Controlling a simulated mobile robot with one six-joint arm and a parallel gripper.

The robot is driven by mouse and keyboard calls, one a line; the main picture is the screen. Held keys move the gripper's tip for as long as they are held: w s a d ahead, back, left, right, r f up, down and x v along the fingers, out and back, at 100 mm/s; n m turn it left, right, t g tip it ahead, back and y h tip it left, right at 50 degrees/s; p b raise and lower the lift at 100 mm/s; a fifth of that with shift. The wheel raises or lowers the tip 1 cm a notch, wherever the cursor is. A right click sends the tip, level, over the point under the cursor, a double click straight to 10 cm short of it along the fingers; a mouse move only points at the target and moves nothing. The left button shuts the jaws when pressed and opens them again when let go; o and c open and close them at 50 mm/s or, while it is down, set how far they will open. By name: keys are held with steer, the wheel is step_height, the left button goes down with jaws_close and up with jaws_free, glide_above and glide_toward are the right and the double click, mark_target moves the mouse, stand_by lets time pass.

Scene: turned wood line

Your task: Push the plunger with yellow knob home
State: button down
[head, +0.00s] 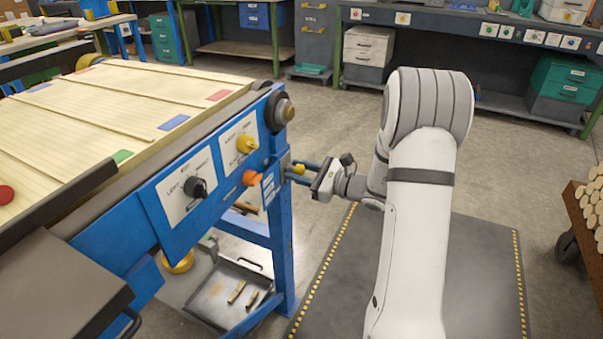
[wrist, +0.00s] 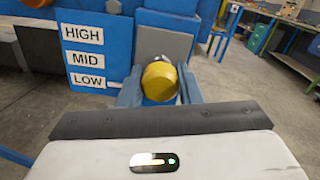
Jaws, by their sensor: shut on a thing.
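The plunger's yellow knob (head: 299,169) sticks out at the right end of the blue machine frame. In the wrist view the round yellow knob (wrist: 159,82) sits in front of a grey plate, with a dark part just behind it. My gripper (head: 297,172) is at the knob, its blue fingers pointing left toward the machine. In the wrist view my gripper (wrist: 160,90) has one finger on each side of the knob and is shut on it. The plunger's shaft is hidden behind the knob.
A blue plate with HIGH, MID and LOW labels (wrist: 84,58) stands left of the knob. The machine panel carries a black knob (head: 196,187), another yellow knob (head: 246,144) and an orange knob (head: 251,178). A dark tray (head: 215,307) lies below. Stacked logs (head: 590,215) stand far right.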

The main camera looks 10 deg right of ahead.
steer(key=shift+w+a+r, duration=0.15)
steer(key=shift+a, duration=0.05)
steer(key=c, duration=1.2)
jaws_free()
steer(key=shift+c, duration=0.2)
steer(key=shift+o, duration=1)
steer(key=shift+d, duration=0.1)
steer(key=shift+d, duration=0.2)
steer(key=p+v, duration=0.1)
steer(key=v, duration=0.6)
steer(key=shift+s, duration=0.25)
steer(key=shift+d, duration=0.1)
